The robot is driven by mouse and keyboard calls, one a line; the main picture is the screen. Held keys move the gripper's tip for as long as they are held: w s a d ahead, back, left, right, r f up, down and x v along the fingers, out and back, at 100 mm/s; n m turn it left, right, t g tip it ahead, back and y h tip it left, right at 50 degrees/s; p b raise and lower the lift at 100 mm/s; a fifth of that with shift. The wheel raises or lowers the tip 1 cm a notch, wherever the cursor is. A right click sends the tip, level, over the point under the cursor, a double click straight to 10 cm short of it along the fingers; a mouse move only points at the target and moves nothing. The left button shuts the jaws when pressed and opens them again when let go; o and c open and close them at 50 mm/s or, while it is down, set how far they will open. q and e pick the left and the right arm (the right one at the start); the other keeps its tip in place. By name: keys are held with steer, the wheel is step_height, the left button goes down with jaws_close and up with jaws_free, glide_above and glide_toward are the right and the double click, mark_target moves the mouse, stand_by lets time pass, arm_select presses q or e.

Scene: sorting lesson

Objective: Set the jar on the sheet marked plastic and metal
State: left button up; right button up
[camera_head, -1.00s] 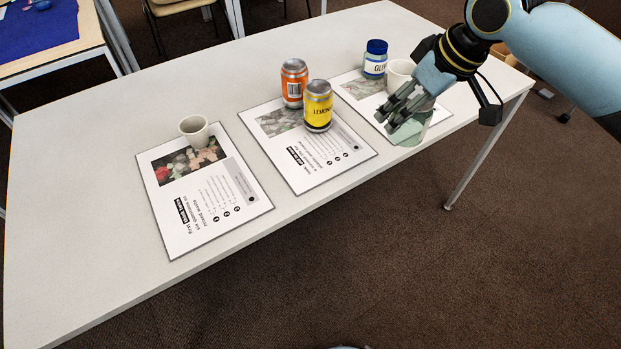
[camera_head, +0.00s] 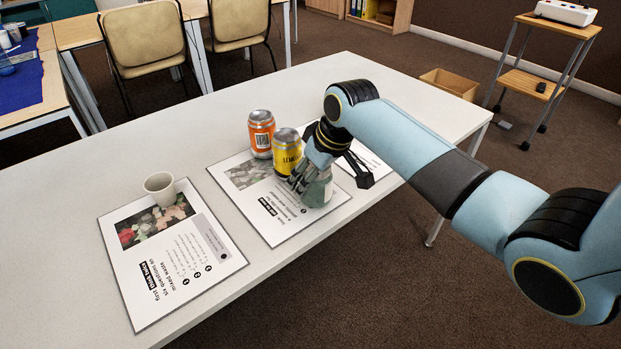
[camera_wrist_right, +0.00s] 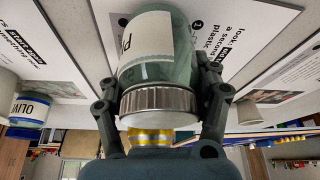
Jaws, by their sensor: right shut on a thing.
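A greenish glass jar (camera_head: 318,192) with a white label and a metal lid is in my right gripper (camera_head: 303,178), whose fingers are shut around it. It fills the middle of the right wrist view (camera_wrist_right: 158,72). In the head view the jar is over the front right part of the middle sheet (camera_head: 278,226); I cannot tell whether it touches the sheet. The right wrist view shows "plastic" in that sheet's print (camera_wrist_right: 218,35). My left gripper is not in view.
A yellow can (camera_head: 286,155) and an orange can (camera_head: 261,133) stand close behind the gripper on the middle sheet. A white cup (camera_head: 160,188) stands at the left sheet (camera_head: 143,291). My right arm partly hides the right sheet (camera_head: 366,163). A blue-lidded jar (camera_wrist_right: 29,107) shows in the right wrist view.

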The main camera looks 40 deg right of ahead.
mark_target(329, 183)
steer(key=shift+f, duration=0.2)
steer(key=o, duration=0.8)
steer(key=shift+f, duration=0.15)
steer(key=o, duration=0.5)
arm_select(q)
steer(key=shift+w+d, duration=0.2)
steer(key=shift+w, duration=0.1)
arm_select(e)
steer(key=shift+o, duration=0.2)
steer(key=p+v, duration=0.2)
steer(key=v, duration=1)
steer(key=shift+s+d, duration=0.1)
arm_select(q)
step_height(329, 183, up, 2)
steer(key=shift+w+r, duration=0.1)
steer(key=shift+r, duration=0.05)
